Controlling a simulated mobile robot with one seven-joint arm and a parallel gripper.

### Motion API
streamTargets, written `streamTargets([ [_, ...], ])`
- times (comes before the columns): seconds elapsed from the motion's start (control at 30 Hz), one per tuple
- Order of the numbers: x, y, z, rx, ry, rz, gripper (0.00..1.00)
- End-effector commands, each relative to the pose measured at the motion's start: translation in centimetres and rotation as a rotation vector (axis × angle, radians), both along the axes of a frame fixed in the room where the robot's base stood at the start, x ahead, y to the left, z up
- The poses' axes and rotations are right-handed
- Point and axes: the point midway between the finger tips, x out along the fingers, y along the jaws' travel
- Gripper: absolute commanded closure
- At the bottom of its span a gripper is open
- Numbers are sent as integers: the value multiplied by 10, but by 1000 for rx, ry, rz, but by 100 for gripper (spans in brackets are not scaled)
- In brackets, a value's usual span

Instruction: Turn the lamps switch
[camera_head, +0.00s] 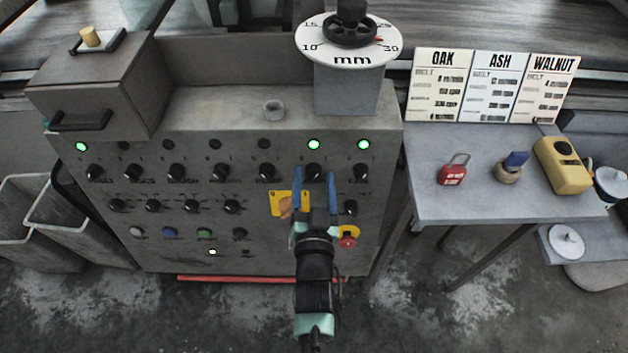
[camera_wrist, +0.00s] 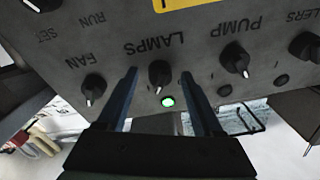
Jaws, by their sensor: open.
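The lamps switch is a black rotary knob (camera_wrist: 160,73) under the word LAMPS, which shows upside down in the wrist view. Its white mark points towards the lit green light (camera_wrist: 167,101). In the head view the knob (camera_head: 313,171) is in the upper row, second from the right, below a lit green light (camera_head: 314,144). My gripper (camera_wrist: 160,76) is open, one blue finger on each side of the knob. A gap shows between each finger and the knob. In the head view my gripper (camera_head: 314,176) partly covers the panel below the knob.
The FAN knob (camera_wrist: 93,88) and PUMP knob (camera_wrist: 235,60) flank the switch. A yellow plate (camera_head: 284,203) and a red button (camera_head: 348,237) are near my gripper. A side table (camera_head: 480,205) with a red padlock (camera_head: 453,172) stands right of the grey panel (camera_head: 180,240).

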Motion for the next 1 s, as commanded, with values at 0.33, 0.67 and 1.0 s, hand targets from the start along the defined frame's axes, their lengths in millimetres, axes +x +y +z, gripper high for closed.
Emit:
streamTargets([
  [0.33,0,0,0,0,0,0,72],
  [0.67,-1,0,0,0,0,0,100],
  [1.0,0,0,3,-87,1,17,100],
])
